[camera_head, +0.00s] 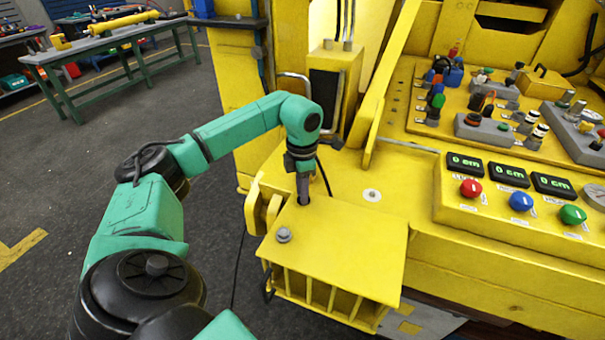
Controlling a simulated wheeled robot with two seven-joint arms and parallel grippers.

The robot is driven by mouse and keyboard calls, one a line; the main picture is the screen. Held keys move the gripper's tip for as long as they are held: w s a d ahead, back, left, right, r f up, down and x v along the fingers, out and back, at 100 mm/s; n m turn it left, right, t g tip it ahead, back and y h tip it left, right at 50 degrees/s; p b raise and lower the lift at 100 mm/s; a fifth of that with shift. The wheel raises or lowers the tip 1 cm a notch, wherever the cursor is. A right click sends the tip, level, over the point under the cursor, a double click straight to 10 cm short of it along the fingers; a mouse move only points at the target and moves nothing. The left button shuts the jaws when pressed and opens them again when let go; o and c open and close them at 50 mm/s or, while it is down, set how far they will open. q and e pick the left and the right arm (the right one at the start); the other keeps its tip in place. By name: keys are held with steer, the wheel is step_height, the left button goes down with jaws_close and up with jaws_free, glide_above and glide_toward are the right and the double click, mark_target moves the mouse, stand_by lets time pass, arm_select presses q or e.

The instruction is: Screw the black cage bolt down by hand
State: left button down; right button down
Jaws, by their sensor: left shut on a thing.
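My left gripper (303,184) comes down from above onto the yellow cage (345,243), near its back left corner. It points straight down and is shut on the black cage bolt (304,201), at the cage's top plate. The bolt is small and dark here and mostly hidden by the fingers, so I cannot tell how deep it sits. A grey bolt (283,235) stands on the same plate, nearer the front left edge. My right gripper is out of view.
A yellow control panel with red (470,188), blue (521,201) and green (572,214) knobs and displays reading "0 cm" lies to the right. A yellow slanted bar (390,75) rises behind the cage. A workbench (110,42) stands far left across open floor.

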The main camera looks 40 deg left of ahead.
arm_select(q)
steer(key=m, duration=0.6)
steer(key=shift+w+a+r, duration=0.2)
steer(key=shift+w+r, duration=0.05)
steer(key=shift+r, duration=0.05)
steer(key=m, duration=0.7)
steer(key=shift+w, duration=0.1)
steer(key=shift+m, duration=0.3)
steer(key=c, duration=0.6)
jaws_free()
steer(key=shift+c, duration=0.2)
steer(key=shift+f, duration=0.1)
